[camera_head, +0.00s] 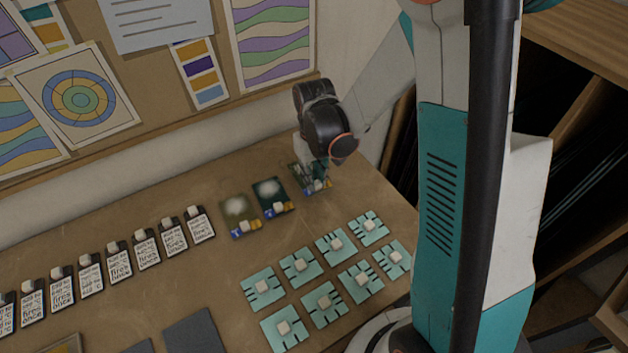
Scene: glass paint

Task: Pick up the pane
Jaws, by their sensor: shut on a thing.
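My gripper (317,180) reaches down at the back right of the table, with the dark wrist above it. It is shut on a small greenish pane (298,177) with blue and yellow marks along its front edge. The gripper covers much of this pane. I cannot tell whether the pane touches the table. Two similar panes lie in line to its left: a dark teal one (268,189) with a pale spot, and an olive one (236,207) with a pale spot. Each has a small white block at its front edge.
Light teal tiles (250,291) with white knobs lie in two rows at the table's front right. A row of labelled black-and-white cards (119,264) runs along the left. Grey plates (196,334) lie at the front. A pinboard wall (180,100) stands behind; bare table (160,205) lies between.

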